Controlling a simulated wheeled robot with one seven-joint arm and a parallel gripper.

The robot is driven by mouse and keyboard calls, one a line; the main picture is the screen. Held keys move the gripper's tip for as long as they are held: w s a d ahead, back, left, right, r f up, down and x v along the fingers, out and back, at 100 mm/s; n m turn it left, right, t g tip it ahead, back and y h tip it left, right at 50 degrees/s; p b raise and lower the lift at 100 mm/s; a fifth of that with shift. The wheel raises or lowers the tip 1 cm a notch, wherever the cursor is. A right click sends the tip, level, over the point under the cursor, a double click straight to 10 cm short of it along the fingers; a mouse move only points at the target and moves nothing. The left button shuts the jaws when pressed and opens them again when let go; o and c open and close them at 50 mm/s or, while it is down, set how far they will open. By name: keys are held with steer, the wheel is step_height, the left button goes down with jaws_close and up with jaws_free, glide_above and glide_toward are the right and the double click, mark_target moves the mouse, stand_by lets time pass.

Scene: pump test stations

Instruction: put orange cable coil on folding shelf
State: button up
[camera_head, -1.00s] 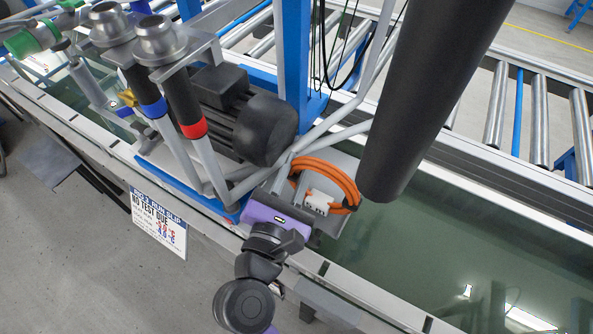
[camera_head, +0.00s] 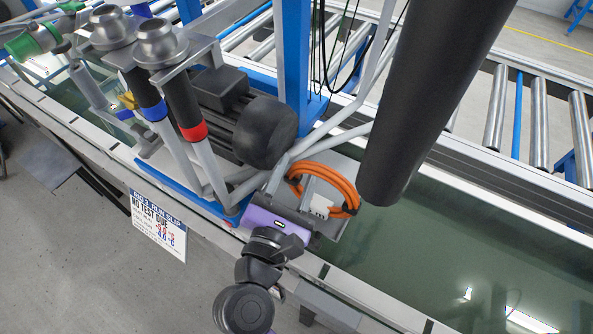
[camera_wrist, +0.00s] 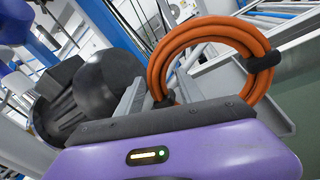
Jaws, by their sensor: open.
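The orange cable coil (camera_head: 338,176) has black ties and lies on or just above a grey plate (camera_head: 330,232), which looks like the folding shelf. Contact beneath the coil is hidden. In the wrist view the coil (camera_wrist: 160,68) shows as a ring just ahead of the fingers, with a black tie at its right. My gripper (camera_head: 290,182), with a purple body, is open; its fingers reach to the coil, one beside its left side and one seemingly within the ring. Whether they touch it is unclear.
A dark motor (camera_head: 265,132) and grey pipes stand close left of the coil. A blue post (camera_head: 296,60) rises behind. A green-floored trough (camera_head: 430,245) extends right. A large dark cylinder (camera_head: 425,95) overhangs at upper right. A roller conveyor (camera_head: 495,110) runs behind.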

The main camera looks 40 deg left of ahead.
steer(key=v, duration=1.2)
steer(key=w+d+r+n+t+h, duration=0.15)
steer(key=d+n, duration=0.45)
steer(key=d, duration=0.6)
steer(key=w+d+r+n+t+h, duration=0.1)
steer(key=w+d+n+t+h, duration=0.15)
steer(key=d+n, duration=0.65)
steer(key=s+d+f+n+g+h, duration=0.2)
steer(key=s+d+f+n, duration=0.1)
steer(key=s+d+n, duration=0.4)
steer(key=s+d+f+n+g+h, duration=0.1)
steer(key=s+d+f+n+g, duration=0.2)
steer(key=s+d+n, duration=0.5)
steer(key=d+n, duration=0.3)
steer(key=n, duration=0.2)
steer(key=shift+f+h, duration=0.15)
steer(key=shift+h, duration=0.25)
steer(key=shift+w+d, duration=0.1)
steer(key=shift+d, duration=0.05)
